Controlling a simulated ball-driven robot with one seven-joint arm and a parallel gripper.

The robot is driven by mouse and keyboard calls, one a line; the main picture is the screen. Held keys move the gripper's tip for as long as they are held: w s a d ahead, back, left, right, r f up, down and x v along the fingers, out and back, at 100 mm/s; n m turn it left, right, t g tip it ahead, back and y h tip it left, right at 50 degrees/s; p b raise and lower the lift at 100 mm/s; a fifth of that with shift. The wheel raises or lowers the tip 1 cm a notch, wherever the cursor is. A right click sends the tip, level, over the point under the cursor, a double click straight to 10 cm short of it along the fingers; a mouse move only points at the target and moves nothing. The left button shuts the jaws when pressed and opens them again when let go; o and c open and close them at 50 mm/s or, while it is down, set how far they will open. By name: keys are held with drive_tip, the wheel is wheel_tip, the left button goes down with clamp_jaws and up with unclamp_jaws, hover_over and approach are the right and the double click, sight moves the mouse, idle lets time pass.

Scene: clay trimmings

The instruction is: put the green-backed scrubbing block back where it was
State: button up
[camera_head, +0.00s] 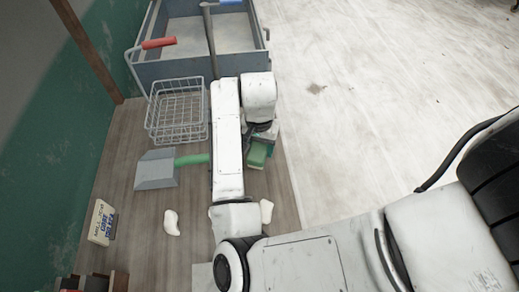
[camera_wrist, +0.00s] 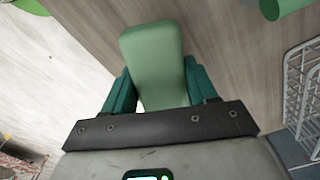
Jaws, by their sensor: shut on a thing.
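The green-backed scrubbing block (camera_head: 257,154) is over the right part of the wooden table, below the end of my arm. In the wrist view the block (camera_wrist: 152,60) shows its pale green back, between two teal fingers. My gripper (camera_wrist: 157,78) is shut on it, one finger on each side. In the head view my gripper (camera_head: 262,133) is mostly hidden by my arm. I cannot tell whether the block touches the table or hangs above it.
A wire basket (camera_head: 178,110) stands on the table left of my arm. A dustpan (camera_head: 155,171) with a green handle, white lumps (camera_head: 171,222) and a lettered box (camera_head: 101,222) lie nearer. A grey cart (camera_head: 175,71) stands behind. Open floor lies right of the table edge.

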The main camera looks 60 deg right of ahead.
sight(259, 145)
drive_tip(key=shift+f, duration=0.95)
drive_tip(key=shift+f, duration=0.2)
drive_tip(key=o, duration=1)
drive_tip(key=shift+r, duration=0.1)
wheel_tip(259, 145, up, 12)
drive_tip(key=shift+r+p, duration=0.15)
drive_tip(key=shift+p, duration=0.7)
